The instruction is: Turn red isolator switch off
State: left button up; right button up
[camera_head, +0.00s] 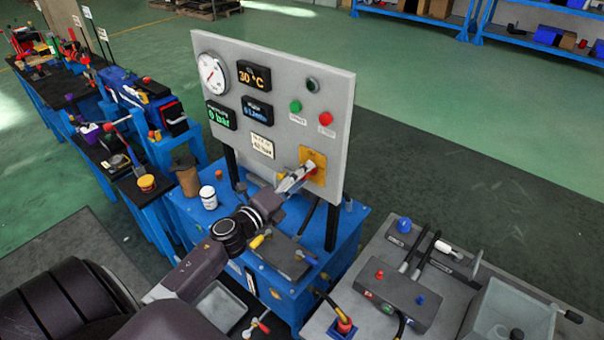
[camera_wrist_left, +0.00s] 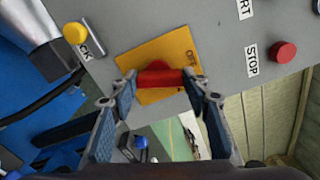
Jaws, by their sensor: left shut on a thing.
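The red isolator switch (camera_head: 312,171) sits on a yellow plate (camera_head: 318,157) low on the right part of the grey upright panel (camera_head: 290,75). In the left wrist view its red handle (camera_wrist_left: 160,78) runs across the picture between my fingertips, in front of the yellow plate (camera_wrist_left: 172,52). My left gripper (camera_head: 306,174) reaches the panel from the lower left. In the left wrist view my left gripper (camera_wrist_left: 160,82) is shut on the red handle, one finger at each end. The fingers hide part of the switch in the head view. My right gripper is not in view.
A green button (camera_head: 295,106) and a red STOP button (camera_head: 326,118) are on the panel above the switch. A white jar (camera_head: 208,198) stands left on the blue bench (camera_head: 345,235). A grey bench (camera_head: 340,300) with a blue knob (camera_head: 404,225) stands at the lower right.

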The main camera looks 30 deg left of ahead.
pick_arm(q)
jog(key=shift+n+p, duration=0.55)
jog(key=shift+n, duration=1.45)
jog(key=o, duration=1.2)
jog(key=shift+c, duration=0.2)
jog(key=shift+s, duration=0.1)
jog(key=s+a, duration=0.1)
jog(key=s, duration=1)
jog(key=shift+s, duration=0.4)
